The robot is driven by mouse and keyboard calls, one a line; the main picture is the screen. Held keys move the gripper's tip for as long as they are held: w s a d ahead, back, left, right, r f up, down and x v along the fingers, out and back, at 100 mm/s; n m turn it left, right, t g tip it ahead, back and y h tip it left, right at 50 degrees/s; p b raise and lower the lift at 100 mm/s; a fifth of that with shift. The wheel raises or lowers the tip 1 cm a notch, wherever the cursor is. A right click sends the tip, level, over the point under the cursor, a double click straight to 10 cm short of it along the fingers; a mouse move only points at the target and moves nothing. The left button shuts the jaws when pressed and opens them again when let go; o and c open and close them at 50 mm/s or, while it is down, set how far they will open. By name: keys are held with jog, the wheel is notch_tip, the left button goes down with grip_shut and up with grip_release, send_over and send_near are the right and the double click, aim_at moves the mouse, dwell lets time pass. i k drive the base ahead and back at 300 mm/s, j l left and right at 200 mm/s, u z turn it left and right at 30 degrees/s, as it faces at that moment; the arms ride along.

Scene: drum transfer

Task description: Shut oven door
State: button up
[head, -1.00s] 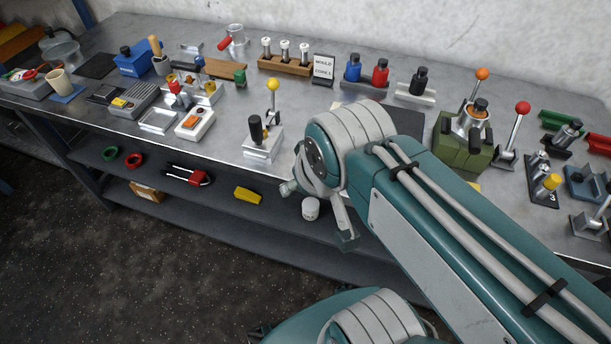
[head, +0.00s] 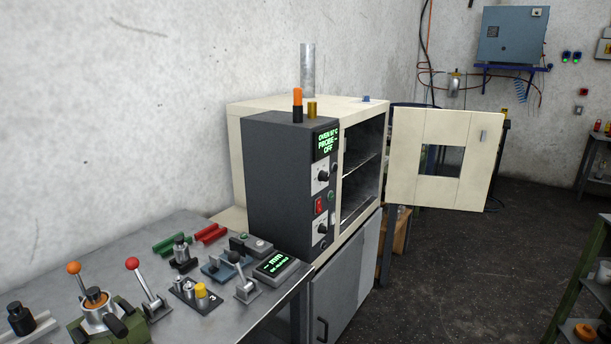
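The oven (head: 273,180) is a cream box with a dark grey control panel on its front left, standing past the right end of the workbench. Its cream door (head: 410,180), with a small square window, is swung wide open to the right. The dark oven interior (head: 361,165) shows a shelf and looks empty, though part of it is hidden behind the panel. A small latch or handle (head: 484,136) sits near the door's far right edge. The panel display (head: 327,143) is lit green and seems to read OFF. My gripper and arm are not in view.
The workbench (head: 200,325) at lower left holds a green press, red-knobbed lever (head: 145,285) and several small fixtures. A grey cabinet (head: 345,285) is below the oven. A green-framed rack (head: 575,285) stands at right. The dark floor (head: 450,270) before the door is clear.

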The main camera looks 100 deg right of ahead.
aim_at(411, 127)
jog(key=z, duration=0.4)
jog(key=k+l+z, duration=0.1)
jog(key=z, duration=0.35)
jog(key=k+z, duration=0.1)
jog(key=z, duration=0.3)
jog(key=k+l+z, duration=0.25)
jog(key=l, duration=0.2)
jog(key=k+l+z, duration=0.1)
jog(key=l+z, duration=0.2)
jog(key=l, duration=0.2)
jog(key=k+l+z, duration=0.1)
jog(key=l+z, duration=0.15)
jog(key=l, duration=0.3)
jog(key=l+z, duration=0.3)
jog(key=l, duration=0.7)
jog(key=k+l, duration=0.15)
jog(key=l, duration=0.3)
jog(key=i+l, duration=0.35)
jog(key=i+l+z, duration=0.1)
jog(key=i+l, duration=0.2)
jog(key=l, duration=0.25)
